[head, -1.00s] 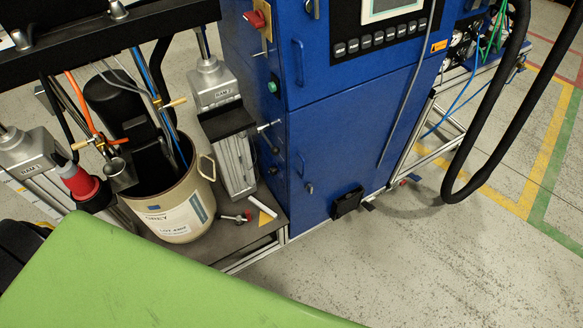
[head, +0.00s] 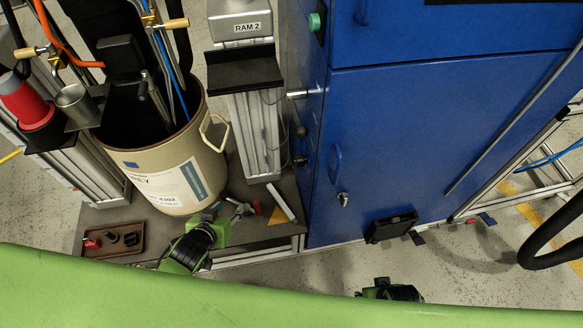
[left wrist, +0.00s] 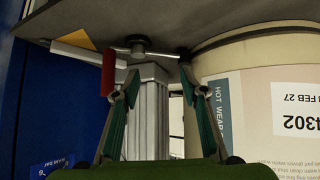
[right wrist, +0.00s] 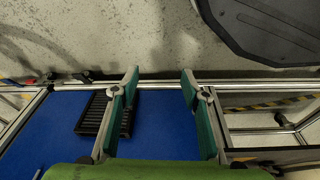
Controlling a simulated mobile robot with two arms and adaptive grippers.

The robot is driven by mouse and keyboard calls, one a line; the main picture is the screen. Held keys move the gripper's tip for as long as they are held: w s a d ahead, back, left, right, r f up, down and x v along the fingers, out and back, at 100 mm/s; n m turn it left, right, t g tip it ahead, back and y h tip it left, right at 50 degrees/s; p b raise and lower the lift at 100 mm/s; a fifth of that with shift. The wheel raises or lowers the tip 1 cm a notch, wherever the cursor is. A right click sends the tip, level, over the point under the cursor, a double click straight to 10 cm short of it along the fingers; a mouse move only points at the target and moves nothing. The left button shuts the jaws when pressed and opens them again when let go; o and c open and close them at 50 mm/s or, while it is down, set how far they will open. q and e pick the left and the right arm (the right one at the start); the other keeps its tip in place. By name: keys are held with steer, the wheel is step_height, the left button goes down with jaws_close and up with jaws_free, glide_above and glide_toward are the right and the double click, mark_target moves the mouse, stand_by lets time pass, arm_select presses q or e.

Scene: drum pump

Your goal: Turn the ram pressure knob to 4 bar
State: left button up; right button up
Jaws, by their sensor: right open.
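The blue cabinet (head: 430,140) has small dark round parts on its left side, the upper one (head: 300,131) knob-like. No scale or "4 bar" mark is legible, and I cannot tell which part is the ram pressure knob. My left gripper (head: 216,222) is low beside the beige drum, near a red-handled fitting (head: 241,208). In the left wrist view its fingers (left wrist: 158,75) are apart, with the fitting's red handle (left wrist: 108,75) close to one finger. My right gripper (head: 388,291) is low in front of the cabinet. Its fingers (right wrist: 160,78) are apart and empty.
The beige drum (head: 165,180) and the RAM 2 column (head: 252,135) stand left of the cabinet. A brown tray (head: 113,247) with small parts lies on the platform. A black hose (head: 560,235) hangs at right.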

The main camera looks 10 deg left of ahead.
mark_target(301, 160)
arm_select(q)
steer(key=w+d+r+t+h+b, duration=0.1)
steer(key=w+d+r+t+h, duration=0.1)
steer(key=w+r+t+h, duration=0.3)
steer(key=w+d+r+h+b, duration=0.1)
steer(key=w+d+r, duration=0.1)
steer(key=w+r, duration=0.35)
steer(key=s+d+r+m+g+h+b, duration=0.15)
steer(key=s+r+m+g+h, duration=0.25)
steer(key=s+r+g+h, duration=0.45)
steer(key=w+d+f+t+h, duration=0.1)
steer(key=w+d, duration=0.4)
steer(key=d, duration=0.7)
steer(key=shift+w+d+f+t+b, duration=0.15)
steer(key=shift+d+f+t+b, duration=0.15)
steer(key=shift+d+f+t, duration=0.05)
arm_select(e)
steer(key=shift+w+r, duration=0.25)
steer(key=shift+r, duration=0.45)
steer(key=shift+w+r, duration=0.3)
steer(key=shift+r, duration=0.4)
steer(key=shift+w+r, duration=0.25)
steer(key=shift+r, duration=0.45)
arm_select(q)
steer(key=shift+h, duration=0.25)
steer(key=shift+c, duration=0.5)
steer(key=c, duration=1)
